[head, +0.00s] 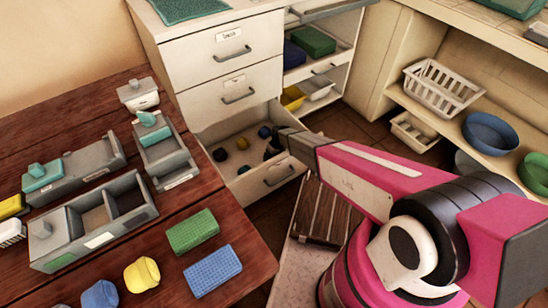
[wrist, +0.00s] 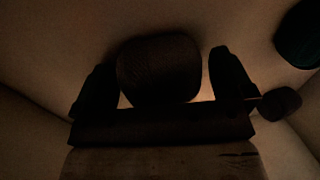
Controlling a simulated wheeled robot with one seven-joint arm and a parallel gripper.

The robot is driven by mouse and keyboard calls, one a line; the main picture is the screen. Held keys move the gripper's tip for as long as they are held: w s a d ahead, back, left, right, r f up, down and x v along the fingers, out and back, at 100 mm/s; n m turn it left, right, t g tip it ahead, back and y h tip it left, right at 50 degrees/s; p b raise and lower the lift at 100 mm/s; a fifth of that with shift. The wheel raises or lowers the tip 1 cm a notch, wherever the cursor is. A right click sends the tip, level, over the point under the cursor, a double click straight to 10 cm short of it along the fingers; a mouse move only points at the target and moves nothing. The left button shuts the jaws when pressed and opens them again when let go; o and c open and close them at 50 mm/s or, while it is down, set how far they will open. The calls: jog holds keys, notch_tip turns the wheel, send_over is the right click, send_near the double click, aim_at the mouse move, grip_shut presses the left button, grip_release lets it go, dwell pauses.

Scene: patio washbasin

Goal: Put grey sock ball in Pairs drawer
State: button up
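My gripper (head: 274,146) reaches down into the open bottom drawer (head: 284,187) of the white cabinet in the head view. In the dark wrist view, a round, ribbed ball (wrist: 160,72) sits between the two fingers of my gripper (wrist: 162,62). A narrow gap shows at the right finger; the left finger is very close to the ball. Its colour is too dark to tell, so I cannot confirm it is the grey sock ball. The head view does not show it clearly. The open drawer's label is not readable.
Two closed drawers (head: 235,90) are above. A wooden table (head: 190,270) with grey trays stands left. A shelf with a white basket (head: 442,88) stands right.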

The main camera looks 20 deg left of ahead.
jog(key=shift+r, duration=0.1)
notch_tip(320, 180, up, 12)
jog(key=w+d, duration=0.1)
jog(key=w, duration=0.1)
jog(key=shift+d, duration=0.25)
dwell(0.4)
